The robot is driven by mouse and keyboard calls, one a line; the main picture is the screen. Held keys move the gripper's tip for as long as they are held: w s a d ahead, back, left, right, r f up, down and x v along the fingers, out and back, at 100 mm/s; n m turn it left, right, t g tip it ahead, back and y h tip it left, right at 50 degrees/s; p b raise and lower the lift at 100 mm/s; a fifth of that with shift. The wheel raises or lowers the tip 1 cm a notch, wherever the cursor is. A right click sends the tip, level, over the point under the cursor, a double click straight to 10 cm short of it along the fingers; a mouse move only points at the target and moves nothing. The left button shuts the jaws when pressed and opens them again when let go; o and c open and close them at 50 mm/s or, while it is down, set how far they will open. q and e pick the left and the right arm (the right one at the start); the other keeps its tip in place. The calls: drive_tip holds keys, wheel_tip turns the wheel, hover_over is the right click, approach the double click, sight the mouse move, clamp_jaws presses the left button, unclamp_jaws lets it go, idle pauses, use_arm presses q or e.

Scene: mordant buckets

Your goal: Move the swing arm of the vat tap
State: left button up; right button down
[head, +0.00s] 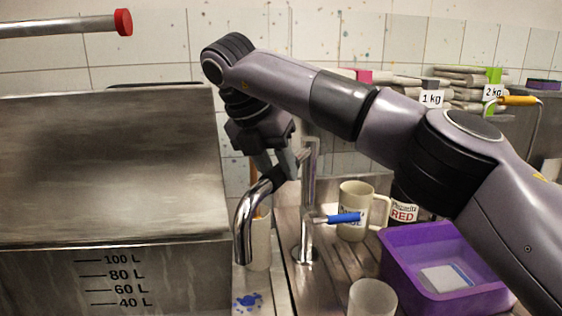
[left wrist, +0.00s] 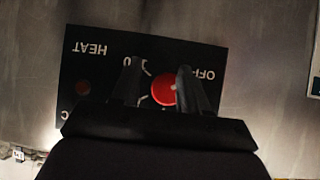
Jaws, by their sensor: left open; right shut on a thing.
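The vat tap (head: 309,190) is a chrome post on the steel drainer with a blue lever (head: 345,218). Its swing arm (head: 245,215) is a chrome spout with a black sleeve, reaching left and forward and bending down close to the vat's right side. My right gripper (head: 277,168) comes from above and is shut on the swing arm at the black sleeve. The steel vat (head: 120,245) with litre marks fills the left. My left gripper (left wrist: 156,75) is open and empty in the left wrist view, in front of a red knob (left wrist: 164,89); it is not in the head view.
A black heat panel (left wrist: 85,65) surrounds the knob. Behind the spout stands a cream container (head: 261,245). A cream mug (head: 352,212), a purple tub (head: 440,292) and a pale cup (head: 372,298) stand right of the tap. A red-ended pipe (head: 123,22) juts in upper left.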

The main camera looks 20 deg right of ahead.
drive_tip(key=shift+w+a+r+m, duration=0.1)
drive_tip(key=shift+w+a+m, duration=0.2)
idle(0.4)
drive_tip(key=c, duration=0.7)
unclamp_jaws()
drive_tip(key=shift+c, duration=0.2)
